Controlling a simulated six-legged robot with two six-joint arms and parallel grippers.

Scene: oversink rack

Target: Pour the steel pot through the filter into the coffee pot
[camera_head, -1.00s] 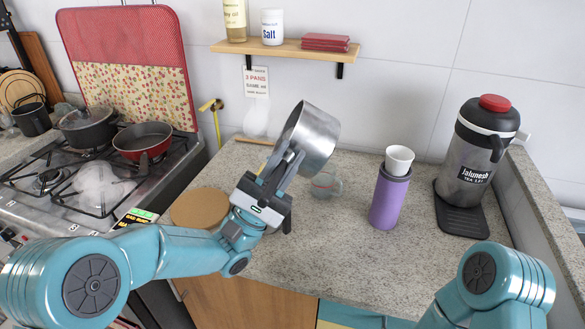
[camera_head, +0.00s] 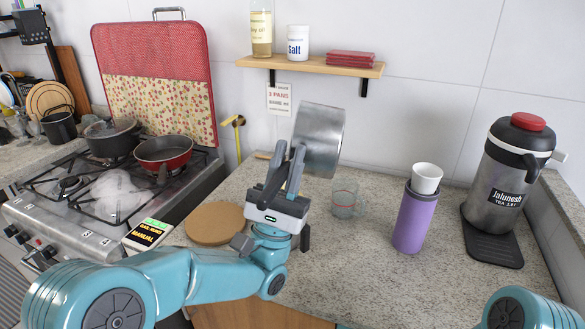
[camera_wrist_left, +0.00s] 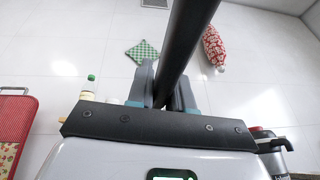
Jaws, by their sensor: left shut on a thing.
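The steel pot (camera_head: 320,138) is a metal cylinder held up in the air in the head view, turned on its side over the counter. My left gripper (camera_head: 286,172) is shut on its dark handle, which also shows between the fingers in the left wrist view (camera_wrist_left: 186,45). The pot's inside is hidden. A purple flask (camera_head: 413,222) stands upright to the right with a white cup (camera_head: 426,178), possibly the filter, on its top. A steel jug with a red lid (camera_head: 498,180) stands further right. Which vessel is the coffee pot I cannot tell. My right gripper is out of view.
A small clear glass (camera_head: 344,198) stands on the counter right of my left gripper. A round wooden board (camera_head: 214,223) lies to the left, beside the stove (camera_head: 112,190) with its pans. A wall shelf (camera_head: 310,66) hangs above the pot. The front middle of the counter is clear.

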